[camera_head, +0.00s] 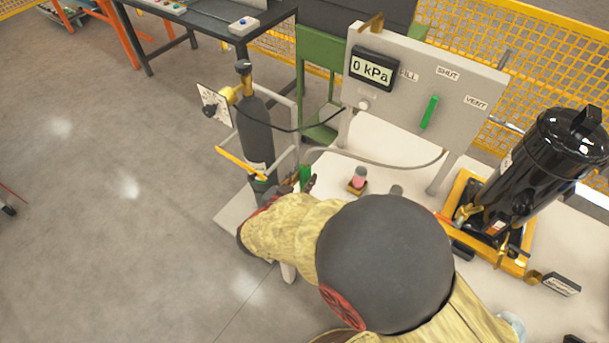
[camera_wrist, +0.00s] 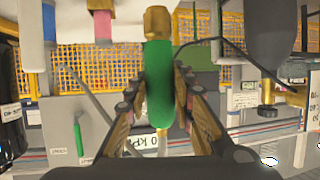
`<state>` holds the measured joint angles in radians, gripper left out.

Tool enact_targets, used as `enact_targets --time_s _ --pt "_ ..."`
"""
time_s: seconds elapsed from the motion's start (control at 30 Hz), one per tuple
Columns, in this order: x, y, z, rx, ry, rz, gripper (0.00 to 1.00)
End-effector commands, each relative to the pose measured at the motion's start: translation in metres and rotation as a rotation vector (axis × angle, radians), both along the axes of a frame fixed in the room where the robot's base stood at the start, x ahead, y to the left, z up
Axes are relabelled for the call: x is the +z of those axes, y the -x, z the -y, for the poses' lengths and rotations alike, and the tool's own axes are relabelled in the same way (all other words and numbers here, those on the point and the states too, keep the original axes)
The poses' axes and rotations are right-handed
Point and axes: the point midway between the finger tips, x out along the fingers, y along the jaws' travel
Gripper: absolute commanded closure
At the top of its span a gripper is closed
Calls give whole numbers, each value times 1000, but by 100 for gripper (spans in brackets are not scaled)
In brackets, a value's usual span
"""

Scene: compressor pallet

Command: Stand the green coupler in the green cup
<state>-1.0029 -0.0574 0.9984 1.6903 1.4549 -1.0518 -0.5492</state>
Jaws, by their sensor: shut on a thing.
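The green coupler (camera_wrist: 159,85) has a brass end and stands out between the fingers of my gripper (camera_wrist: 158,112) in the wrist view. My gripper is shut on it. In the head view the coupler (camera_head: 305,173) shows as a small green piece at my gripper (camera_head: 307,184), just right of the grey gas bottle. My arm hides much of the bench there. I cannot make out the green cup in either view.
A pink piece (camera_head: 359,176) stands in a small holder on the white bench, right of my gripper. The gas bottle (camera_head: 256,130) is close on the left. A panel (camera_head: 425,90) with a green lever (camera_head: 429,112) stands behind; a black compressor (camera_head: 540,165) is at right. Hoses run nearby.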

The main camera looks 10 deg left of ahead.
Motion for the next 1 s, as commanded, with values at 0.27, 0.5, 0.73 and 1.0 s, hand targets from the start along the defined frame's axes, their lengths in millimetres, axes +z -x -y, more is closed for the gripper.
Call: enact_targets --time_s 0.27,0.5,0.73,1.0 --pt "-18 0 0 0 1 0 100" --pt "-35 0 0 0 1 0 100" --pt "-52 0 0 0 0 1 100" --pt "-71 0 0 -1 1 1 100"
